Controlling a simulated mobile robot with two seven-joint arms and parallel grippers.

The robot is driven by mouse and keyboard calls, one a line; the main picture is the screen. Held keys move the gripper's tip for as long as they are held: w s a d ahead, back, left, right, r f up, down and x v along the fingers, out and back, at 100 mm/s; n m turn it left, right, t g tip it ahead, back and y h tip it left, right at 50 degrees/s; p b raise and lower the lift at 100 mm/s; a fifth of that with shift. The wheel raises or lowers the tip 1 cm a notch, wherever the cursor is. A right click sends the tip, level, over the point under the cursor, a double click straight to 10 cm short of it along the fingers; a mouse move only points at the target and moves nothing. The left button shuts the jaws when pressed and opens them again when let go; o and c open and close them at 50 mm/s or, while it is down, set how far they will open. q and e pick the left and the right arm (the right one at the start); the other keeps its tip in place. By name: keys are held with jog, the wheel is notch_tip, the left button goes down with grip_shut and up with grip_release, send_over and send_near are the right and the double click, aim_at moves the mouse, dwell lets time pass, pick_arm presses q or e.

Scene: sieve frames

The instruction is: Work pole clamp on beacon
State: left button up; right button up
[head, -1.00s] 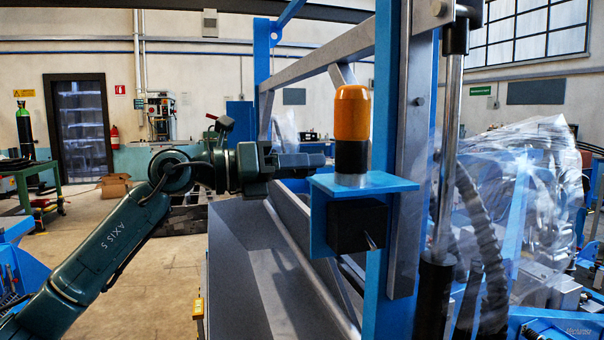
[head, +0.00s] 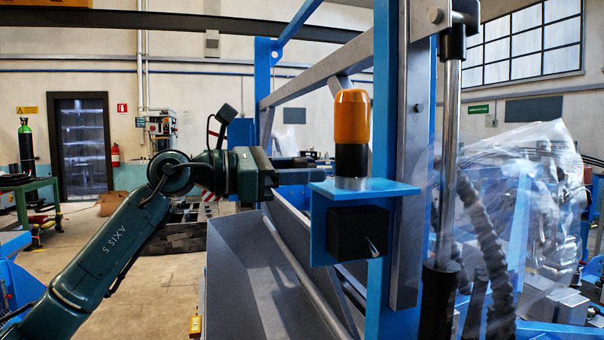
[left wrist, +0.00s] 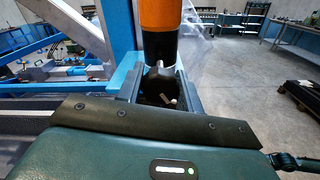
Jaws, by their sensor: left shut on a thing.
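The beacon (head: 352,118) has an orange top on a black base (head: 351,158) and stands on a blue bracket shelf (head: 380,187) fixed to a blue post. It also shows in the left wrist view (left wrist: 159,14), cut off at the top. My left gripper (head: 318,162) reaches in from the left at the height of the black base. In the left wrist view its two fingers (left wrist: 159,88) are on either side of a dark knob-like part, which I take for the pole clamp (left wrist: 160,78), just under the base. The gripper is shut on that part. Finger contact is partly hidden.
A black box (head: 357,232) hangs below the shelf. The blue post (head: 386,120) and a grey upright stand close behind the beacon. A grey sloping machine panel (head: 240,260) lies below my arm. Plastic-wrapped equipment (head: 530,200) fills the right.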

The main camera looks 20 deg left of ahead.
pick_arm(q)
jog(key=shift+f, duration=0.1)
dwell(0.4)
jog(key=o, duration=1)
pick_arm(e)
jog(key=shift+f, duration=0.1)
pick_arm(q)
jog(key=b+v, duration=0.3)
jog(key=v, duration=1)
pick_arm(e)
jog(key=shift+s+f+m, duration=0.1)
jog(key=shift+f+m, duration=0.2)
jog(key=shift+f, duration=0.45)
pick_arm(q)
jog(key=shift+s, duration=0.1)
